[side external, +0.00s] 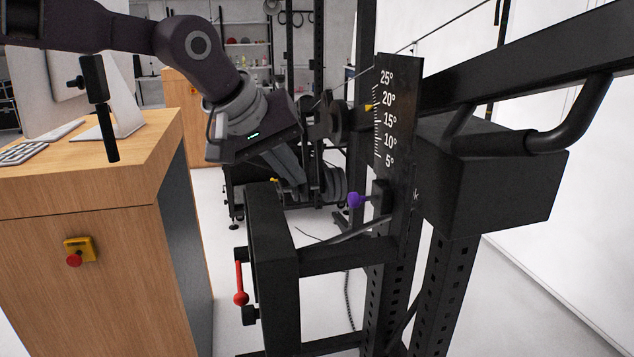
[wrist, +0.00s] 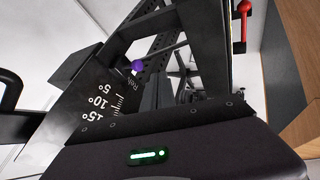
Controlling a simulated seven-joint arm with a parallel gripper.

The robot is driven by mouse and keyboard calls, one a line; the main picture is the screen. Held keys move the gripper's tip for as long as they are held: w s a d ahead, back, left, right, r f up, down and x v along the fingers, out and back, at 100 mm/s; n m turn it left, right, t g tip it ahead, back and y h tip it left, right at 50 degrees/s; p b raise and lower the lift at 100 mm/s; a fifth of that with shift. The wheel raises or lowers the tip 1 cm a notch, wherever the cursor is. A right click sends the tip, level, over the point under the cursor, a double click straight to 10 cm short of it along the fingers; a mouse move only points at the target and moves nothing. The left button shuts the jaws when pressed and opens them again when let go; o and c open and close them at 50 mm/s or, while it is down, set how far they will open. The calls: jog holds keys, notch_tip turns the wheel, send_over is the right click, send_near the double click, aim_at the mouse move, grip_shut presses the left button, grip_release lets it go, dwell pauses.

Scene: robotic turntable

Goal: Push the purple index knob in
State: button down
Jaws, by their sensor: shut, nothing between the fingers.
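The purple index knob (side external: 355,200) sticks out to the left from the black upright, below the angle scale plate (side external: 396,130). In the wrist view the purple knob (wrist: 138,66) shows just beyond and left of my fingers. My gripper (side external: 298,187) is shut and empty, its fingers pointing down and to the right. In the side view a gap separates the fingertips from the knob. The fingers (wrist: 165,85) also show at the middle of the wrist view. How far the knob is seated is hidden.
A black padded post (side external: 270,240) stands below my gripper, with a red-tipped lever (side external: 240,298) on its left side. A wooden desk (side external: 95,230) is on the left. A black beam (side external: 530,60) and box (side external: 490,180) lie right of the scale plate.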

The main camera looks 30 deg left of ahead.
jog(key=w+d+f, duration=0.3)
jog(key=w+f, duration=0.3)
jog(key=w, duration=0.2)
jog(key=shift+d+f, duration=0.35)
jog(key=shift+d, duration=0.05)
jog(key=shift+w+d, duration=0.85)
jog(key=shift+d, duration=0.1)
jog(key=shift+r, duration=0.1)
jog(key=shift+a, duration=0.1)
send_near(351, 195)
jog(key=s+a, duration=0.3)
jog(key=shift+s+r, duration=0.1)
jog(key=shift+r, duration=0.2)
